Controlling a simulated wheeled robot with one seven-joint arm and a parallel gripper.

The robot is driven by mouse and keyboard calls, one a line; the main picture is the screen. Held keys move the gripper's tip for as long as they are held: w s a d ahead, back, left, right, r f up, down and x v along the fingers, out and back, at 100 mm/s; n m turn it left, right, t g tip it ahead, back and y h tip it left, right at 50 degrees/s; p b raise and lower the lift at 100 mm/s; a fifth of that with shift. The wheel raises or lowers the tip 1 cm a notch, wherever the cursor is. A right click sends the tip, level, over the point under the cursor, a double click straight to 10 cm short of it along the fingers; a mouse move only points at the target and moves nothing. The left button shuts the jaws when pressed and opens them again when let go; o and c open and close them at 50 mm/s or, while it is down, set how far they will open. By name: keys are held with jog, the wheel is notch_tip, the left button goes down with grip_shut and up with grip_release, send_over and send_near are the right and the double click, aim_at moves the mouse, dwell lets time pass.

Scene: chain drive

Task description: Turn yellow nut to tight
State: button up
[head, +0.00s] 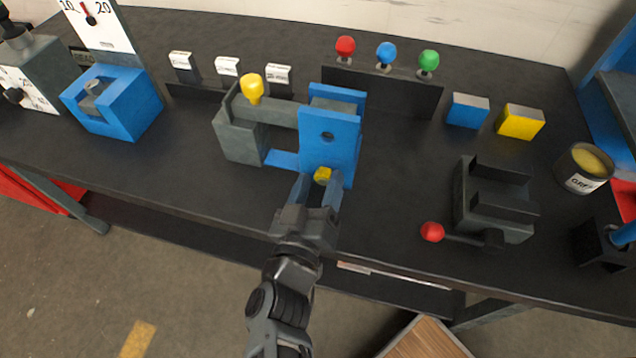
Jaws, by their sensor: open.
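The yellow nut (322,175) shows low on the front of a blue upright plate (329,150), which is part of a grey and blue assembly on the bench. My gripper (318,187) is open at the nut, with a finger on each side of it. I cannot tell whether the fingers touch the nut. A larger yellow knob (251,88) sits on top of the grey block (240,138) to the left. No tight mark is readable near the nut.
A grey vise (492,200) with a red-ended handle (433,231) stands there. A blue fixture (115,105) stands left.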

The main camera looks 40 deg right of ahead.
jog(key=c, duration=1.1)
jog(key=shift+o, duration=0.2)
jog(key=shift+m, duration=0.3)
jog(key=m, duration=0.4)
jog(key=shift+s+d+m+p, duration=0.1)
jog(key=shift+m+p, duration=0.2)
jog(key=shift+p, duration=0.1)
jog(key=m, duration=0.5)
jog(key=shift+s+d, duration=0.1)
jog(key=shift+s, duration=0.05)
jog(key=shift+m, duration=0.4)
jog(key=o, duration=1.1)
jog(key=shift+c, duration=0.2)
